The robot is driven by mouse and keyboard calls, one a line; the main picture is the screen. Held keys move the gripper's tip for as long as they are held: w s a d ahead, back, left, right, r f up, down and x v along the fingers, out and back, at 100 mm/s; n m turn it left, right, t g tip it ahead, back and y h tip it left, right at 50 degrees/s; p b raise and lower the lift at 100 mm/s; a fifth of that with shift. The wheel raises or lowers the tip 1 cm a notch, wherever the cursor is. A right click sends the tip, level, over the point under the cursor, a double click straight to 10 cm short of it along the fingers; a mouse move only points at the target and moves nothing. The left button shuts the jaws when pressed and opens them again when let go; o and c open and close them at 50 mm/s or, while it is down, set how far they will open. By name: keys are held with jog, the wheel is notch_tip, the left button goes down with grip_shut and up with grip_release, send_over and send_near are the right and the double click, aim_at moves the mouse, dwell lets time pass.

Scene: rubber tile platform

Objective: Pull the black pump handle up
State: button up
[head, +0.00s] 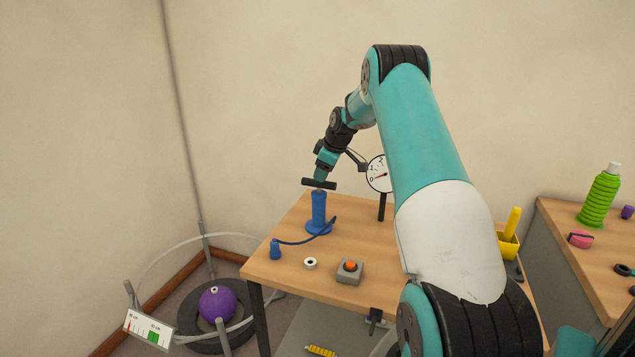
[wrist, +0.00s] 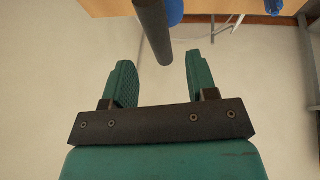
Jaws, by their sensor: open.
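The blue hand pump (head: 319,210) stands upright on the wooden table, with its black T-shaped handle (head: 319,184) low, just above the pump body. My gripper (head: 322,174) is over the handle, pointing down. In the wrist view my gripper (wrist: 160,60) is open, with one finger on each side. The black handle (wrist: 152,28) reaches in from the top, and its near end shows between the fingertips, apart from both. Part of the blue pump (wrist: 174,12) shows behind the handle. Whether the handle lies deep enough between the fingers is hard to tell.
A round gauge (head: 379,174) stands right behind the pump. A white ring (head: 310,263) and a red-button box (head: 350,271) sit in front. A purple ball (head: 217,304) is on the floor at left.

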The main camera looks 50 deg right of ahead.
aim_at(318, 183)
jog(key=x, duration=0.6)
jog(key=shift+w+f+p, duration=0.1)
jog(key=shift+f+p, duration=0.1)
jog(key=shift+p, duration=0.15)
jog(key=shift+c, duration=0.5)
